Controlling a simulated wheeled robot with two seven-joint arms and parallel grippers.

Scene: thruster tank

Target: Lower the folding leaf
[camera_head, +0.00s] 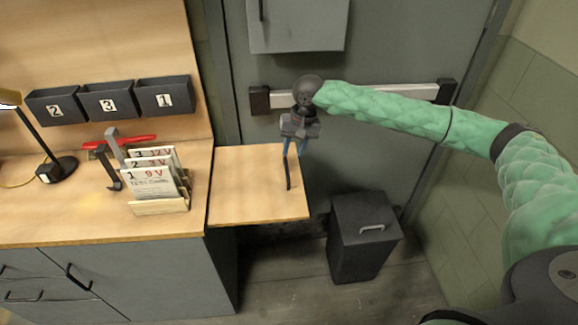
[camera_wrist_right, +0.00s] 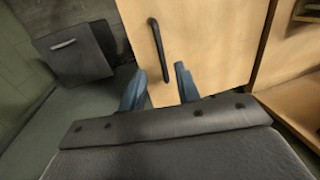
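The folding leaf (camera_head: 250,190) is a light wooden panel at the right end of the workbench. It stands out level, about flush with the bench top. A black bar handle (camera_head: 288,174) is on it near its right edge. My right gripper (camera_head: 291,153) is above the leaf at the handle's far end, fingers pointing down. In the right wrist view, its two blue fingers (camera_wrist_right: 160,84) are apart, with the near end of the handle (camera_wrist_right: 160,50) between or just beyond them. Contact cannot be told. The leaf (camera_wrist_right: 205,40) fills the upper middle there. My left gripper is not in view.
A dark bin (camera_head: 362,238) stands on the floor right of the leaf. A grey door with a push bar (camera_head: 375,94) is behind. Floor in front of the leaf is clear.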

